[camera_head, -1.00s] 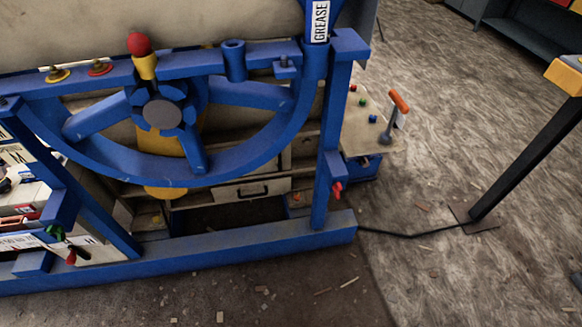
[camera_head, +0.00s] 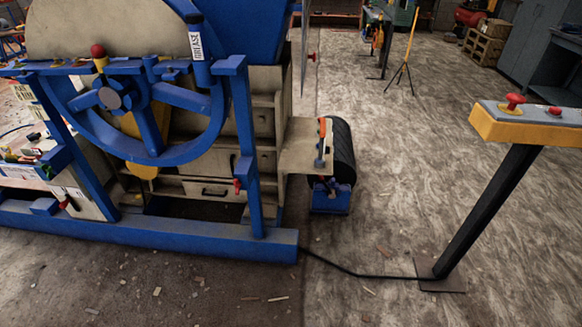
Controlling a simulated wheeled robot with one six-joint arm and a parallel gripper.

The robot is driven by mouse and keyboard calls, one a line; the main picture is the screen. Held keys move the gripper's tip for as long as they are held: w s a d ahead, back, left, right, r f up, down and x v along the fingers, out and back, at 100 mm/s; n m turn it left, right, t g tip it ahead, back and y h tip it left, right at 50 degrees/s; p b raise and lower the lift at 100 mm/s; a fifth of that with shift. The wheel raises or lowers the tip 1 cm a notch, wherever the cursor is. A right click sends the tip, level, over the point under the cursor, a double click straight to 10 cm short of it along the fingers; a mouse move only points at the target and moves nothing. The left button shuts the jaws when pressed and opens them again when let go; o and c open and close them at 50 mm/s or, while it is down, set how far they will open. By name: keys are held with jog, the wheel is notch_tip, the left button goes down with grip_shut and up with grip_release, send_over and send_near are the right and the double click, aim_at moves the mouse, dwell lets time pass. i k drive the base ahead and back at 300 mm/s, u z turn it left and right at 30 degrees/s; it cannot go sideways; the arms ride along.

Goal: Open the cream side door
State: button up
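The blue and cream jaw crusher (camera_head: 150,235) fills the left half of the view. A thin pale upright panel (camera_head: 304,40) with a red knob (camera_head: 312,57) stands at its right side, seen nearly edge-on. I cannot tell for sure whether it is the cream side door, or whether it is open or shut. Another cream panel (camera_head: 92,200) with a red and black handle (camera_head: 66,203) is at the lower left. My gripper is not in view.
A yellow control post (camera_head: 520,125) with red buttons stands at the right, with a cable (camera_head: 345,272) running along the floor to the crusher. A cream shelf with a lever (camera_head: 322,150) and a black roller (camera_head: 342,150) jut out at the right side.

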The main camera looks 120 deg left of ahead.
aim_at(216, 162)
jog(key=z, duration=0.05)
jog(key=i, duration=0.15)
jog(key=u, duration=4.4)
jog(key=k, duration=0.5)
jog(key=u, duration=1.35)
jog(key=i, duration=1.05)
jog(key=z, duration=1.9)
